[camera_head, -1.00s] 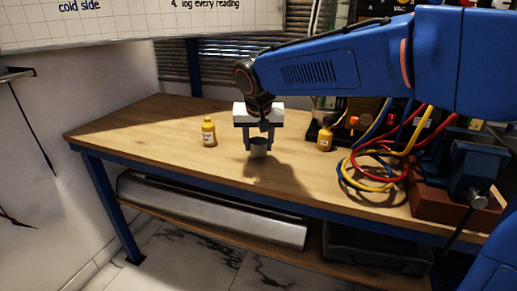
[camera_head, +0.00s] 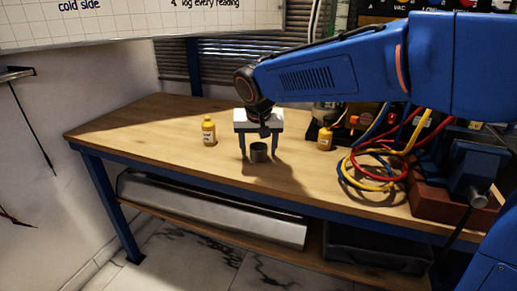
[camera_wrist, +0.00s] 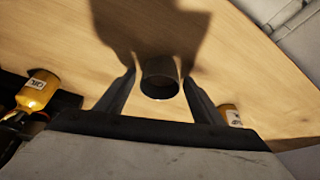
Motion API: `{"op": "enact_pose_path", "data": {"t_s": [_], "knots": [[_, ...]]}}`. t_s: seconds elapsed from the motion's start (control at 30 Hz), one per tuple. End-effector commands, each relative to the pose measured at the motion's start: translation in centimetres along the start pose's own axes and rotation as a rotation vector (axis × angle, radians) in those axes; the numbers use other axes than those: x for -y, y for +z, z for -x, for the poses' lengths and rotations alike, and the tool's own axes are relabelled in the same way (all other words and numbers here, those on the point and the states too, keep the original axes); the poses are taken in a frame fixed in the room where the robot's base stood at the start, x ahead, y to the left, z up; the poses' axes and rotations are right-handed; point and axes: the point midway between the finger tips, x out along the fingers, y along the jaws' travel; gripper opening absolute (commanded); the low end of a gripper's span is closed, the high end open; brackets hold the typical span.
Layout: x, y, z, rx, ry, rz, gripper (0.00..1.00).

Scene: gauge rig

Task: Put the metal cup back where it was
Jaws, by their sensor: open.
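The metal cup (camera_head: 258,153) stands upright on the wooden workbench (camera_head: 150,118), near the middle of its top. My gripper (camera_head: 259,157) is open around the cup, with one finger on each side and a visible gap to each. In the wrist view the dark cup (camera_wrist: 160,78) sits between the two spread fingertips of my gripper (camera_wrist: 158,80), apart from both. The palm is above and behind the cup in the head view.
A yellow bottle (camera_head: 209,131) stands left of the cup, and another yellow bottle (camera_head: 325,138) stands to the right. Coiled red, yellow and blue cables (camera_head: 375,168) and a blue vise (camera_head: 470,165) take up the right side. The bench front is clear.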

Motion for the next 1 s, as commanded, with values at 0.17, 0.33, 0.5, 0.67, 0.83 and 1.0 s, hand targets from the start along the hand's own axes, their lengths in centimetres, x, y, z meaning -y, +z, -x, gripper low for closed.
{"op": "enact_pose_path", "data": {"t_s": [0.17,0.33,0.5,0.67,0.83,1.0], "knots": [[0.0,0.0,2.2,-0.002,-0.002,0.000,0.62],[0.1,0.0,5.6,-0.003,-0.002,0.001,0.62],[0.1,0.0,8.8,-0.003,-0.002,0.000,0.62],[0.1,0.0,10.8,-0.001,-0.001,0.001,0.62],[0.0,0.0,11.8,-0.001,-0.001,0.000,0.62],[0.0,0.0,12.0,0.000,0.000,0.000,0.62]]}}
